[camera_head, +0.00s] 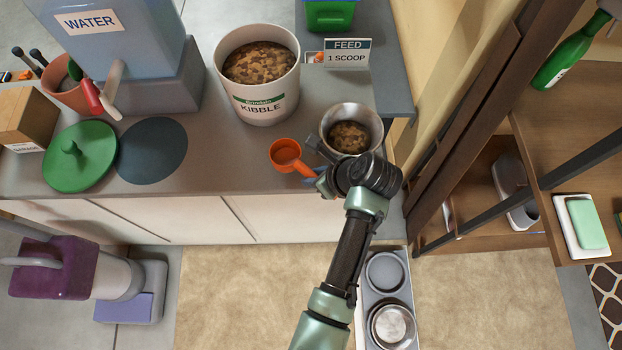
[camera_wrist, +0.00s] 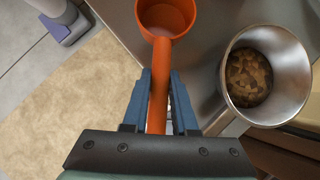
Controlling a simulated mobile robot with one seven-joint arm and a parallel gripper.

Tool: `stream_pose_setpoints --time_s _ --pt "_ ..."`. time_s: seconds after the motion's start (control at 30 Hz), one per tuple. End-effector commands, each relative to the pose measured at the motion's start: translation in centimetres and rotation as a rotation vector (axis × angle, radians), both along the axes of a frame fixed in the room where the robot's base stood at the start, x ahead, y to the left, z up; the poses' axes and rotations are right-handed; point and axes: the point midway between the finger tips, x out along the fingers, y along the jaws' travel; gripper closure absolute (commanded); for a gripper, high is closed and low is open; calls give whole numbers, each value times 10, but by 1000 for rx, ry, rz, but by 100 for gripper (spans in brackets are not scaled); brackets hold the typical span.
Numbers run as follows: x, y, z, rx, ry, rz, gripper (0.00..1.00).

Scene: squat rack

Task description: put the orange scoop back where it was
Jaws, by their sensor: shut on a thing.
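The orange scoop (camera_head: 286,153) is over the grey counter, between the kibble bin and the counter's front edge. My gripper (camera_head: 318,172) is shut on its handle from the right. In the wrist view the scoop's cup (camera_wrist: 166,17) points away from me, and its handle runs back between my fingers (camera_wrist: 158,95). The cup looks empty. A metal bowl (camera_head: 351,128) with kibble stands just right of the scoop; it also shows in the wrist view (camera_wrist: 266,75). The white kibble bin (camera_head: 262,105) stands open behind, full of kibble. I cannot tell whether the scoop touches the counter.
A green lid (camera_head: 80,157) and a dark round mat (camera_head: 152,150) lie on the left of the counter. A feed sign (camera_head: 346,54) stands behind the bowl. A wooden shelf (camera_head: 495,165) rises at the right.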

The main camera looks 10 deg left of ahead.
Motion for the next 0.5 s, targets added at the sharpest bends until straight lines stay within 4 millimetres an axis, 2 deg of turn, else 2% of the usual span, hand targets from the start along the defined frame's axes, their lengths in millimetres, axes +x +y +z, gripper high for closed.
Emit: stream_pose_setpoints --time_s 0.3,0.5 --pt "0 0 -38 0 0 -1 100" --pt "1 0 -41 0 -2 0 100"
